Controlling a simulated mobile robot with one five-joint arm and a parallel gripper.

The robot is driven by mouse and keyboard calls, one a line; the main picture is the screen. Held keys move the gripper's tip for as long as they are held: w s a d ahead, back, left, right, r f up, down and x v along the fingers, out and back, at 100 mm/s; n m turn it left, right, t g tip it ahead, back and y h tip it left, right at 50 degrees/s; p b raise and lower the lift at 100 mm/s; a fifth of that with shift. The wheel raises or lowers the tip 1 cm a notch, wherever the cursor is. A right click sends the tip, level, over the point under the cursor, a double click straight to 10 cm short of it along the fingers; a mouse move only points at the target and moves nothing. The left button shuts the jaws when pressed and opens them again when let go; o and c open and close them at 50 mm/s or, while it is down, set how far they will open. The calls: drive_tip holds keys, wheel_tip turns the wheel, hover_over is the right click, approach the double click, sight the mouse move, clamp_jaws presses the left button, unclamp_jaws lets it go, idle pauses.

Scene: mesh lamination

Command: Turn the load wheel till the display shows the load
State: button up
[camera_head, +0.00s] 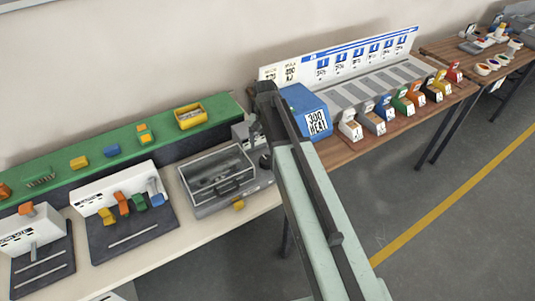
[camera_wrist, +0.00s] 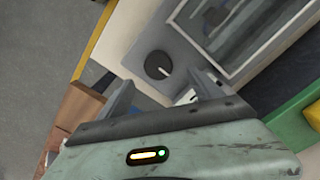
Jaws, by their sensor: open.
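The fingers are spread and empty, and I cannot tell whether either touches the wheel. The wheel adjoins a grey machine (camera_wrist: 205,55) with a framed window. In the head view the grey machine (camera_head: 207,203) stands on the pale bench, left of my arm. A dark round part (camera_head: 265,161) shows at its right end, partly hidden by my arm. No display reading is legible.
A blue box labelled "300 HEAT" (camera_head: 305,110) stands right of my arm. Several coloured blocks and a yellow bin (camera_head: 190,117) rest on the green shelf (camera_head: 50,172). A white stand (camera_head: 122,190) is left of the machine. Open floor (camera_head: 440,210) lies at right.

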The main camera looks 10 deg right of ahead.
sight(266, 159)
drive_tip(key=f+b, duration=0.7)
drive_tip(key=f, duration=0.1)
drive_tip(key=shift+w+d+b, duration=0.1)
drive_tip(key=shift+d+b, duration=0.1)
drive_tip(key=shift+b, duration=0.15)
drive_tip(key=shift+r, duration=0.15)
drive_tip(key=shift+c, duration=0.3)
drive_tip(key=c, duration=1.3)
drive_tip(key=shift+m, duration=0.4)
drive_tip(key=m, duration=0.5)
drive_tip(key=shift+m, duration=0.4)
